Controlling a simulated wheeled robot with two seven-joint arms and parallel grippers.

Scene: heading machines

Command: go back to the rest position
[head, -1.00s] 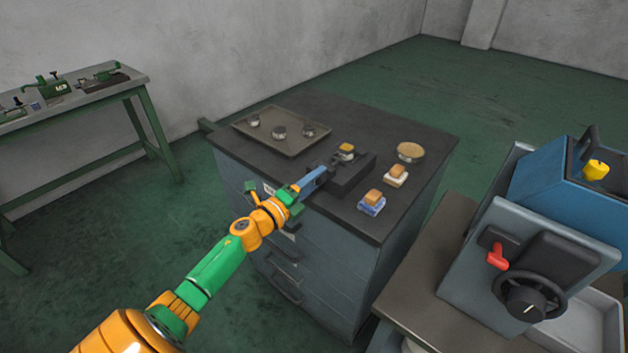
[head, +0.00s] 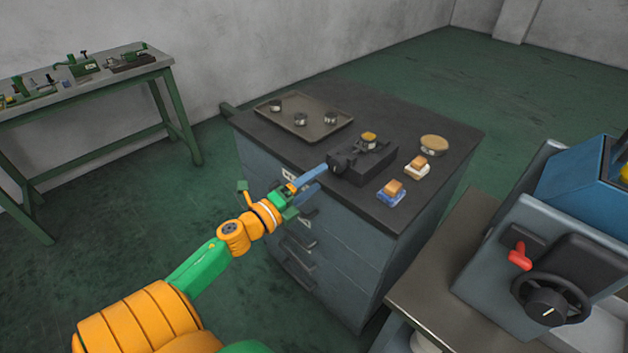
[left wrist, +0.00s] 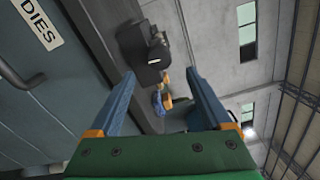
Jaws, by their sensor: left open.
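My left gripper (head: 310,178) is at the near edge of the dark-topped cabinet (head: 262,128), beside a black block fixture (head: 362,165) on its top. Its two blue fingers are spread with nothing between them. In the left wrist view the open fingers (left wrist: 172,100) frame the black fixture (left wrist: 146,50), which lies beyond the tips. My left arm reaches in from the lower left. My right gripper is not in view.
A tray (head: 310,128) with several small round metal parts, a round tan disc (head: 434,142) and two small blocks on cloths (head: 391,193) lie on the cabinet. A blue-grey machine (head: 540,260) stands at right. A green-legged bench (head: 110,88) is at left; open floor lies between.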

